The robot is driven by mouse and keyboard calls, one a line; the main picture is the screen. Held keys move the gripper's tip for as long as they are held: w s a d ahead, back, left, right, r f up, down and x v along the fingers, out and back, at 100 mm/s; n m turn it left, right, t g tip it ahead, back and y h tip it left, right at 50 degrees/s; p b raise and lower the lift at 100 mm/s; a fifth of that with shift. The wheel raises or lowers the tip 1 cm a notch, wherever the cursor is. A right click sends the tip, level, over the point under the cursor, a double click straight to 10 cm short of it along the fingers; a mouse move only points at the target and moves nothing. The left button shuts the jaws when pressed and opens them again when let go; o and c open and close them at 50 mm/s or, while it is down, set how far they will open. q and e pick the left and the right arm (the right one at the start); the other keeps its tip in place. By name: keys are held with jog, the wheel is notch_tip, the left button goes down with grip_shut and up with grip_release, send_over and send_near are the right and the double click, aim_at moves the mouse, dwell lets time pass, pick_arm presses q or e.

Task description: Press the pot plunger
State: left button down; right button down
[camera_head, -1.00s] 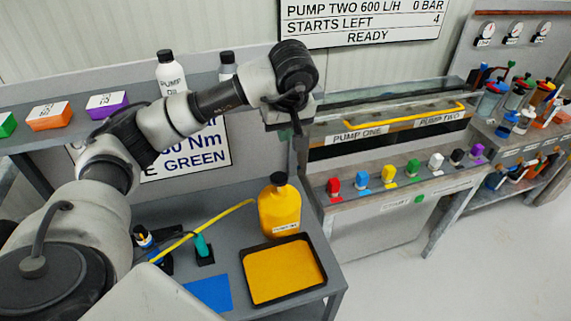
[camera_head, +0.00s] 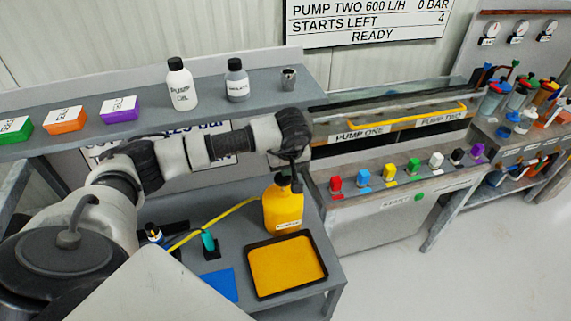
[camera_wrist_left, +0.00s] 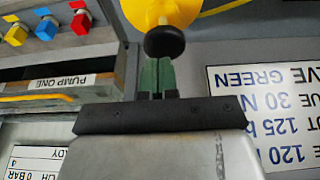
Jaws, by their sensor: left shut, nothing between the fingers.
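The pot is a yellow bottle-shaped container (camera_head: 283,210) with a black knob, the plunger (camera_head: 282,180), on top. It stands upright on the grey bench, behind a black-rimmed tray. My left gripper (camera_head: 296,180) points down close beside the plunger, at its right in the head view. In the left wrist view, the shut green fingers (camera_wrist_left: 157,75) hold nothing. Their tips are at the edge of the black plunger (camera_wrist_left: 164,42), with the yellow pot (camera_wrist_left: 160,12) beyond. I cannot tell whether they touch it. My right gripper is out of view.
A tray with an orange-yellow surface (camera_head: 250,290) lies in front of the pot. A yellow hose (camera_head: 228,215) runs left from it. A shelf (camera_head: 215,100) with bottles and coloured boxes is behind my arm. Coloured knobs on the pump bench (camera_head: 362,172) stand to the right.

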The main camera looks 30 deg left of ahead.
aim_at(285, 180)
pick_arm(q)
jog(key=shift+f, duration=0.6)
notch_tip(285, 180, down, 4)
jog(key=b, duration=0.3)
jog(key=shift+r+b, duration=0.15)
jog(key=shift+b, duration=0.25)
jog(key=shift+s+d+r, duration=0.1)
jog(key=shift+s, duration=0.1)
